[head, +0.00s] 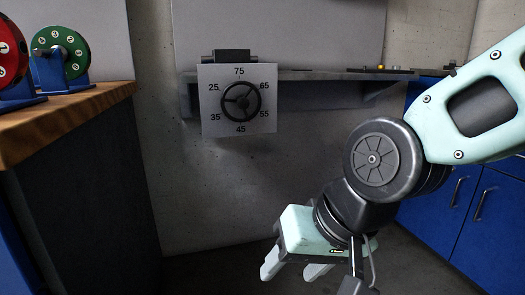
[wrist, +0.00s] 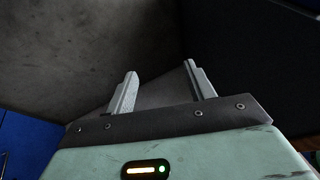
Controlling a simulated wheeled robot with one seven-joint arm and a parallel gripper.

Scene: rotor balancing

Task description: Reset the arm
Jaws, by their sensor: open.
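My arm comes in from the right in the head view and bends down at a dark round joint. My gripper (head: 292,274) hangs low, pointing down and to the left, in front of the wall and above the floor. In the wrist view the two pale fingers of my gripper (wrist: 163,88) stand well apart. Nothing is between them, so it is open and empty.
A dial panel (head: 212,111) with a black handwheel (head: 241,101) hangs at a wall shelf (head: 310,76). A wooden bench (head: 70,117) at left holds a red rotor (head: 10,58) and a green rotor (head: 66,52). Blue cabinets (head: 445,210) stand at right.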

